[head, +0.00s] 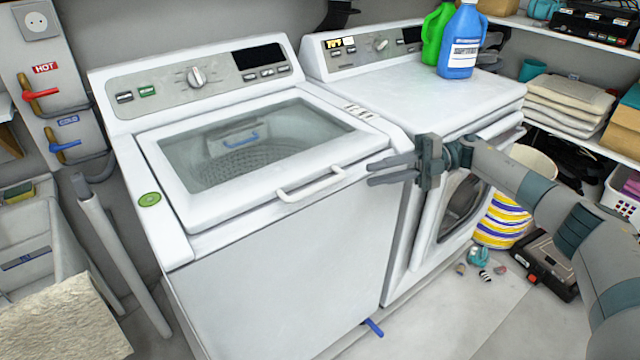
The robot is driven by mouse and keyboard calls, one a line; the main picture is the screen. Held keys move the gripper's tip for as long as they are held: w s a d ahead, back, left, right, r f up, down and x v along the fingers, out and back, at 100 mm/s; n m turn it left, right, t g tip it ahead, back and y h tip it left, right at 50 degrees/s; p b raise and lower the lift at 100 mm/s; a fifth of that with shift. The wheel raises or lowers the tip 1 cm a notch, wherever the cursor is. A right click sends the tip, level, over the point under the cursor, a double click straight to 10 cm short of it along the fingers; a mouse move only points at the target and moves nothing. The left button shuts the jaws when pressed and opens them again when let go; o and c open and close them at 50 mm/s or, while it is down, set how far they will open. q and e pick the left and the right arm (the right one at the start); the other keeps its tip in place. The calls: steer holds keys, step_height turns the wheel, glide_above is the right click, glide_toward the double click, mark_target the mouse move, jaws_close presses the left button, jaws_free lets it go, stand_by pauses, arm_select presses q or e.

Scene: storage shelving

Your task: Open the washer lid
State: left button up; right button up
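The white top-load washer (280,270) stands at the left. Its lid (180,207) is closed, with a large glass window (265,140) that shows the drum inside. A white bar handle (311,187) sits on the lid's front edge. My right gripper (371,174) comes in from the right, with its two fingers apart and nothing seen between them. Its fingertips point left, toward the handle, and appear a short way to the right of it. My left gripper is not in view.
A front-load dryer (430,95) stands right of the washer, with blue (461,45) and green (436,35) bottles on top. Shelves with folded cloths (568,105) line the right wall. A striped basket (503,220) and a dark case (545,262) sit on the floor. A sink (25,245) is at the left.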

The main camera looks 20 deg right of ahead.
mark_target(328, 185)
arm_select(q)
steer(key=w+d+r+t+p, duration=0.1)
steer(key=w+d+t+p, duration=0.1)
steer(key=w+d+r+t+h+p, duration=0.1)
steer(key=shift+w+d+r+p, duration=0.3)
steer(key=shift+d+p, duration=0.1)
arm_select(e)
steer(key=a, duration=0.9)
steer(key=a+f, duration=0.1)
steer(key=a, duration=0.4)
steer(key=shift+w+a, duration=0.1)
steer(key=shift+w, duration=0.2)
steer(key=shift+f, duration=0.1)
jaws_close()
